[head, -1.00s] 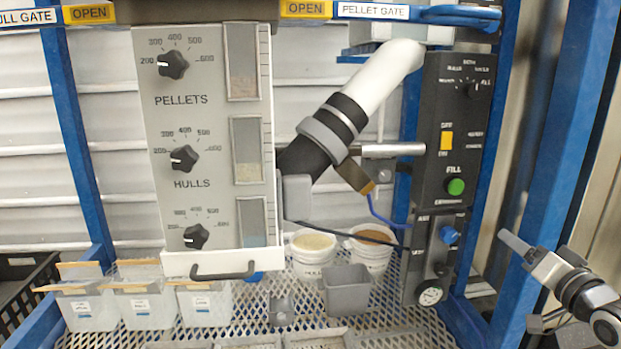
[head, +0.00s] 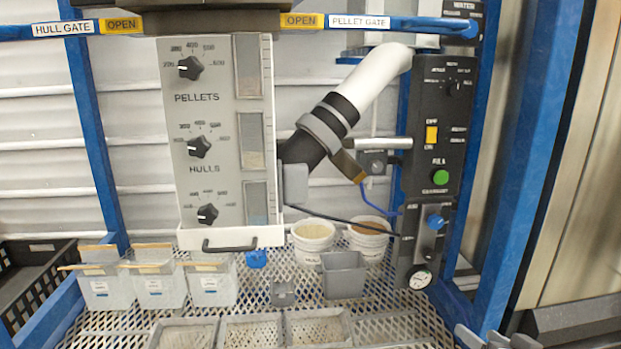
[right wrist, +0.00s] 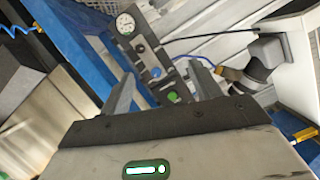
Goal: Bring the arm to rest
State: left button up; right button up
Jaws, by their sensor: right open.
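My right gripper (head: 484,341) shows only in part at the bottom right edge of the head view, in front of the blue frame's right post. In the right wrist view my right gripper (right wrist: 162,85) has its two fingers spread apart with nothing between them. Beyond the fingers stands the black control panel (right wrist: 150,68) with its gauge and green button. The fingers look clear of the panel. The same control panel (head: 437,120) stands at right in the head view. My left gripper is in no view.
The grey hopper panel (head: 215,130) with dials stands at centre left. White bins (head: 157,290), two buckets (head: 314,236) and a grey cup (head: 343,276) stand on the mesh shelf (head: 390,322). The blue right post (head: 525,170) is close to my right arm. A black crate (head: 35,280) is at left.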

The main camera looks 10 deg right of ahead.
jog(key=s+a+f+n+g+y, duration=0.1)
jog(key=s+a+f+n, duration=0.1)
jog(key=a, duration=0.7)
jog(key=s+a+f+n+g+y+p, duration=0.1)
jog(key=s+a+f, duration=0.3)
jog(key=a, duration=0.5)
jog(key=s+a+f+n+g+y, duration=0.1)
jog(key=s+a+f+n+g, duration=0.1)
jog(key=s+a, duration=0.5)
jog(key=shift+a+f+n+y+p, duration=0.35)
jog(key=shift+a+f+n, duration=0.25)
jog(key=shift+a+n, duration=0.45)
